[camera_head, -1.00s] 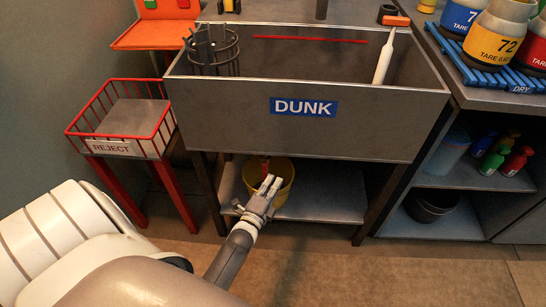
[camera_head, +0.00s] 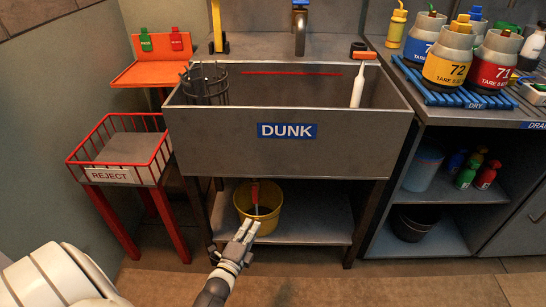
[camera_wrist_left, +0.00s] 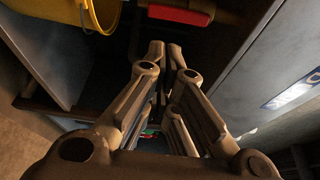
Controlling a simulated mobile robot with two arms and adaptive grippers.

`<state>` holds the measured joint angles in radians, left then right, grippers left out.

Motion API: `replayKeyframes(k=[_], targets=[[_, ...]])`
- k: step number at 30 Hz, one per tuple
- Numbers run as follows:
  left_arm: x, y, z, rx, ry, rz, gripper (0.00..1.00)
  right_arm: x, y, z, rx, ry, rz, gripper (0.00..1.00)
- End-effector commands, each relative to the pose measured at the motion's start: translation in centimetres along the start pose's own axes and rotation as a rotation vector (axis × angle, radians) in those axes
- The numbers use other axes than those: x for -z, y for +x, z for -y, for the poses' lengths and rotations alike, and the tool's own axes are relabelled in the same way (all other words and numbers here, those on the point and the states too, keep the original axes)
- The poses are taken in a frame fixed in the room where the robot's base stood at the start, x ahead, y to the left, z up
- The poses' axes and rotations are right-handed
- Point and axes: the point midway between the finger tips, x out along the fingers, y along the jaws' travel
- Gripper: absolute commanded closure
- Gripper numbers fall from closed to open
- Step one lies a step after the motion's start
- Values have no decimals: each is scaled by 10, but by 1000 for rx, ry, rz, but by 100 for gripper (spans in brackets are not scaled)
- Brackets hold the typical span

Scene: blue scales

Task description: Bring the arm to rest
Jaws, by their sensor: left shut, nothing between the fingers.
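My left gripper (camera_head: 243,232) is in front of the lower shelf of the DUNK sink (camera_head: 240,145), low and near the yellow bucket (camera_head: 268,222). Its fingers are together and hold nothing. In the left wrist view the gripper (camera_wrist_left: 165,50) points ahead with its fingertips close together. The yellow bucket (camera_wrist_left: 75,18) shows at the upper left there, apart from the fingers. A red-and-dark item (camera_wrist_left: 182,14) lies beyond the fingertips. My right gripper is not in view.
The red REJECT basket (camera_head: 120,150) stands left of the sink. On the right, a counter carries a blue rack (camera_head: 450,95) with several numbered jars. Bottles and a dark bowl (camera_head: 410,222) sit on shelves below. Open floor lies in front of the sink.

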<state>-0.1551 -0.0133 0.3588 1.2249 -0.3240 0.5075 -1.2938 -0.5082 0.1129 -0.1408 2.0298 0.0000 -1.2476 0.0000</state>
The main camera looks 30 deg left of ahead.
Motion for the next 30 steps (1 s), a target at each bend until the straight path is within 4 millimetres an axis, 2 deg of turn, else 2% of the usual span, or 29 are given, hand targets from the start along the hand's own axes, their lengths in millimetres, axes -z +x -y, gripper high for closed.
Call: replayKeyframes(k=[9, 14, 17, 23, 30], targets=[[1, -1, -3, -38, -41, 3, 100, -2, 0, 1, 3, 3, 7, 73], [7, -8, -17, -189, -215, 30, 100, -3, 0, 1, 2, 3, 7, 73], [18, -19, -29, -321, -369, 69, 100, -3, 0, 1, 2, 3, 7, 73], [47, -62, -49, -594, -662, 191, 100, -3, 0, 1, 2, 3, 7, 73], [88, -137, -60, -896, -929, 397, 100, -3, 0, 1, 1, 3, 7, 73]])
